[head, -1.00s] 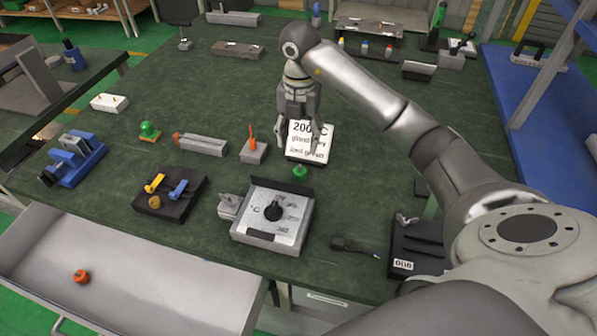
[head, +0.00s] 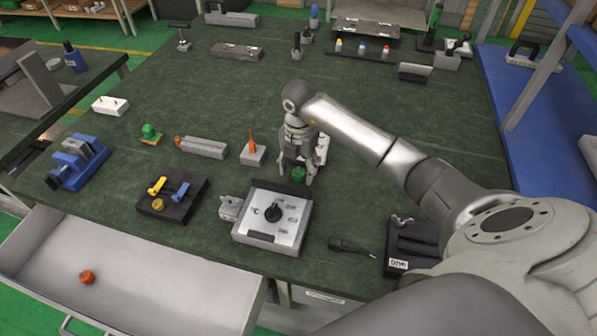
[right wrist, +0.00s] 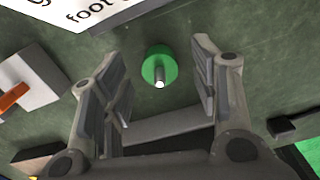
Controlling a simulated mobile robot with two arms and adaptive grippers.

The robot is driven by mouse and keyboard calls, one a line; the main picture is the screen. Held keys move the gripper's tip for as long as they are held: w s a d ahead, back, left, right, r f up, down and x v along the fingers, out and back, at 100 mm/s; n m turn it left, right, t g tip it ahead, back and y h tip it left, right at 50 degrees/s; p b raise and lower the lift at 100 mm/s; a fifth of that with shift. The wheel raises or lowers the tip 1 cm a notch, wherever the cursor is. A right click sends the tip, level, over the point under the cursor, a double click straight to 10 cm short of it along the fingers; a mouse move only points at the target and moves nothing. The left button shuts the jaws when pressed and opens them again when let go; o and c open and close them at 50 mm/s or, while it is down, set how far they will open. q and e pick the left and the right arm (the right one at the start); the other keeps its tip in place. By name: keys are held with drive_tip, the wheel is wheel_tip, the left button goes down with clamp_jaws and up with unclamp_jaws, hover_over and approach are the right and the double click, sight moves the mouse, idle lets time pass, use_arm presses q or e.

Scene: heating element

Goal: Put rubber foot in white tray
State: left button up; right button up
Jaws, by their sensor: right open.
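A small round green rubber foot (head: 298,174) with a metal pin stands on the dark green table, behind the control box. My right gripper (head: 297,178) is low over it and open, with its fingers on either side. In the right wrist view the green foot (right wrist: 159,66) lies between the open fingertips, with a gap on both sides. The large whitish tray (head: 150,285) is at the lower left, in front of the table. A similar orange foot (head: 87,277) lies in it. My left gripper is not in view.
A control box with a black knob (head: 272,222) stands in front of my right gripper. A grey block with an orange pin (head: 253,150) is to its left. A sign (right wrist: 85,14) is close behind the green foot. A black switch block (head: 172,195) stands near the tray.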

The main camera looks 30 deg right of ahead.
drive_tip(key=shift+f, duration=0.45)
drive_tip(key=shift+c, duration=0.3)
drive_tip(key=c, duration=1)
drive_tip(key=shift+c, duration=0.2)
drive_tip(key=shift+r, duration=0.1)
drive_tip(key=shift+r+b, duration=0.4)
drive_tip(key=shift+r, duration=0.15)
drive_tip(key=s+a+r, duration=0.2)
drive_tip(key=s+r, duration=0.2)
drive_tip(key=s+a+r+b, duration=0.1)
drive_tip(key=s+a+r, duration=0.1)
drive_tip(key=s+r, duration=0.2)
drive_tip(key=s+a+r, duration=0.3)
drive_tip(key=s, duration=0.1)
drive_tip(key=shift+a+r+b, duration=0.1)
drive_tip(key=shift+r+b, duration=0.2)
drive_tip(key=shift+r, duration=0.1)
